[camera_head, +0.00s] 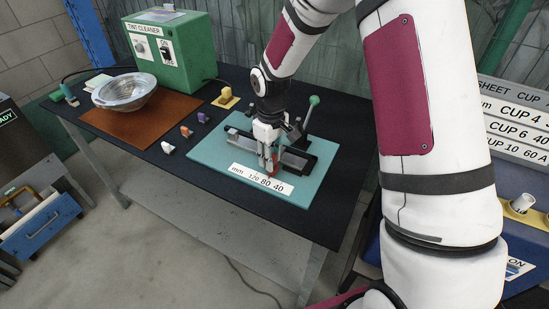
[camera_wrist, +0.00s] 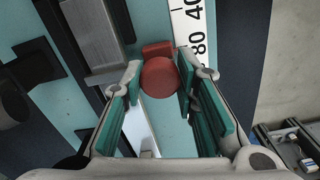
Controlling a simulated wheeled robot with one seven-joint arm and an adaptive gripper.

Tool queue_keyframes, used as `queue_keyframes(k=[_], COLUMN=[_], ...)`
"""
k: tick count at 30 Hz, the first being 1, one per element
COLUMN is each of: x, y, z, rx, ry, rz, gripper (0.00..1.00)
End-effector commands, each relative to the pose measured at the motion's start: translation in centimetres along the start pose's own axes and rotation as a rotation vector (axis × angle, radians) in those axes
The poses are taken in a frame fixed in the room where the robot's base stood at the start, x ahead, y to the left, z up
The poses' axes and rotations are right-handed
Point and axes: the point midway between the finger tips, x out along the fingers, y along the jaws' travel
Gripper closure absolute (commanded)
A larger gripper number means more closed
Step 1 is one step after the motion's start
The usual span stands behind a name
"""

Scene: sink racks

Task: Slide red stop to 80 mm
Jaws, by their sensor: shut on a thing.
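The red stop (camera_wrist: 160,78) has a round knob and a small block behind it. In the head view only a little of the red stop (camera_head: 275,171) shows beside my fingers. The scale strip (camera_head: 240,172) there reads mm, 120, 80, 40 along the front of the teal board (camera_head: 213,150). My gripper (camera_head: 268,165) points down at the board, its teal-padded fingers (camera_wrist: 160,76) shut on the red stop's knob.
A dark metal fixture with a green-knobbed lever (camera_head: 313,101) stands on the board behind my gripper. Several small coloured pieces, a metal bowl (camera_head: 124,93) on a brown mat and a green TINT CLEANER box (camera_head: 170,50) are to the left. The dark table front is clear.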

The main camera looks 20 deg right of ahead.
Motion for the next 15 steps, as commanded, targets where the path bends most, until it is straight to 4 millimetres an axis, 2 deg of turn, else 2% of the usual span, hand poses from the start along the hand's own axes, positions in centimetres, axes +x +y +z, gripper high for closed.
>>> queue_keyframes(k=[1,3,15], x=[-0.04,-0.04,-0.57], y=[0.04,0.04,0.07], z=[0.00,0.01,0.00], rx=[0.001,0.001,0.002], ry=[0.001,0.001,0.001], rz=[0.001,0.000,0.001], gripper=[0.68,0.53,0.52])
